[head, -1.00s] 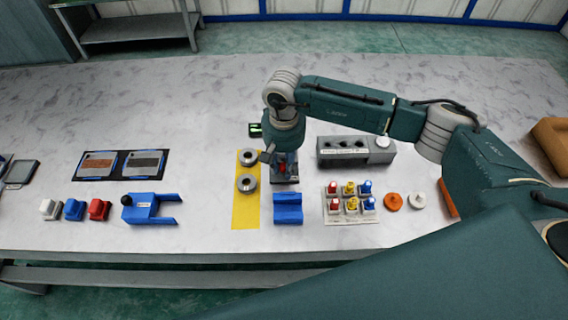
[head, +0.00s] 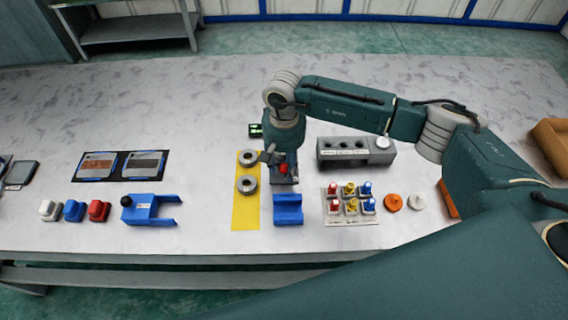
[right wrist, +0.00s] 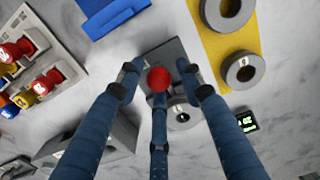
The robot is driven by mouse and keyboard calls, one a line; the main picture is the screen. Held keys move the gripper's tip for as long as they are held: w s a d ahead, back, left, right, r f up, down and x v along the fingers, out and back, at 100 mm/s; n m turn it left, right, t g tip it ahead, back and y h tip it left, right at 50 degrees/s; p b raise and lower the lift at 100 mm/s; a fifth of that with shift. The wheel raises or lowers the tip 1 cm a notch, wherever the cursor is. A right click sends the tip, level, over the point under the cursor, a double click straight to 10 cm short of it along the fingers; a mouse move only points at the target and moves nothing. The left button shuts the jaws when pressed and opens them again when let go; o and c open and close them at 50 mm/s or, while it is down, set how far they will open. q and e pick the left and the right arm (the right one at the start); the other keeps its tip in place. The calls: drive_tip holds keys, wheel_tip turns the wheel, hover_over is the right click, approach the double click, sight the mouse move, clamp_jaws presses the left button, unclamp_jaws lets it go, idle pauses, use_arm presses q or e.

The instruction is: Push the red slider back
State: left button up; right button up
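The red slider shows as a round red knob (right wrist: 158,79) on a dark grey base plate (right wrist: 170,62) in the right wrist view. In the head view the red knob (head: 284,169) shows just below my right gripper (head: 279,160). In the right wrist view the three blue fingers of my right gripper (right wrist: 158,78) are spread around the knob, two on the far side and one on the near side. Gaps show beside the two far fingers. The near finger overlaps the knob's lower edge; I cannot tell if it touches. My left gripper is not in view.
A yellow mat (head: 245,215) with two grey rings lies left of the base, and a blue block (head: 288,209) lies in front. A small green display (head: 255,130) stands behind.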

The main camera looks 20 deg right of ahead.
drive_tip(key=shift+r+p, duration=1.2)
drive_tip(key=shift+r, duration=2.25)
